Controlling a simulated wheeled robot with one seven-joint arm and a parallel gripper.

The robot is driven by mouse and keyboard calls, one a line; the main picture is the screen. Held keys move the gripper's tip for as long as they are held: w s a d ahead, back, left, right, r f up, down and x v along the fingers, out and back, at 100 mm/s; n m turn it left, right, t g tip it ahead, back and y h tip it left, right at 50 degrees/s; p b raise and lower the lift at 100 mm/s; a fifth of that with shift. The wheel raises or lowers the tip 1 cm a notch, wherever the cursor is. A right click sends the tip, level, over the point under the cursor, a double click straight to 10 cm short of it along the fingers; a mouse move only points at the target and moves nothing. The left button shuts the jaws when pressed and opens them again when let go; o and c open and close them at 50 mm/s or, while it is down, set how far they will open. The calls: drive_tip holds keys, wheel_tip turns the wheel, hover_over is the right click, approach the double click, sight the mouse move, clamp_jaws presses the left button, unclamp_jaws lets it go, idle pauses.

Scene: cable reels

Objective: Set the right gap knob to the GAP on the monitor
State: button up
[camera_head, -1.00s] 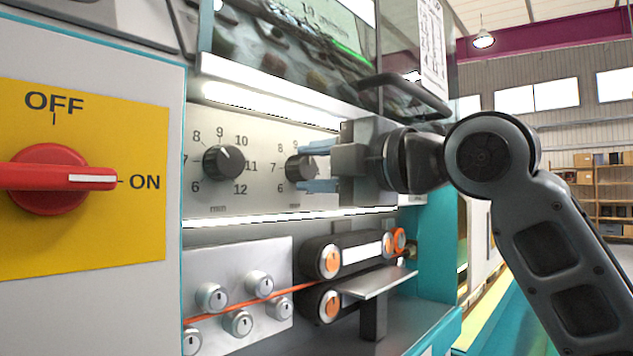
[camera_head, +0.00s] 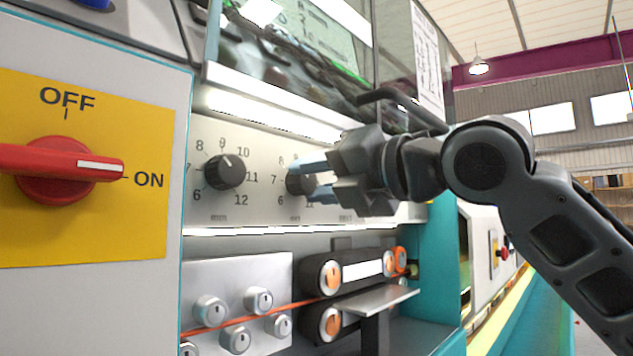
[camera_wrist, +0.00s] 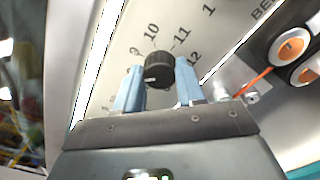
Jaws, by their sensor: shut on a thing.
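The right gap knob (camera_head: 301,183) is a black dial on the pale panel, partly hidden by my gripper (camera_head: 318,180) in the head view. In the wrist view, the knob (camera_wrist: 159,68) sits between the two blue fingers of my gripper (camera_wrist: 159,72), which is shut on it. Its white mark points toward the lower left of that view, away from the 10, 11 and 12; the exact value is unclear.
The left knob (camera_head: 224,173) on the same panel points near 9. A red switch (camera_head: 60,170) on a yellow plate is turned to ON. A dark handle (camera_head: 400,103) juts out above my gripper. Rollers (camera_head: 330,278) and a small shelf (camera_head: 374,298) lie below.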

drive_tip(key=shift+f+n, duration=0.15)
drive_tip(key=shift+n, duration=0.15)
drive_tip(key=o, duration=1)
drive_tip(key=shift+o, duration=0.2)
drive_tip(key=shift+d, duration=0.1)
drive_tip(key=v, duration=0.7)
drive_tip(key=shift+s+d, duration=0.2)
drive_tip(key=shift+s, duration=0.1)
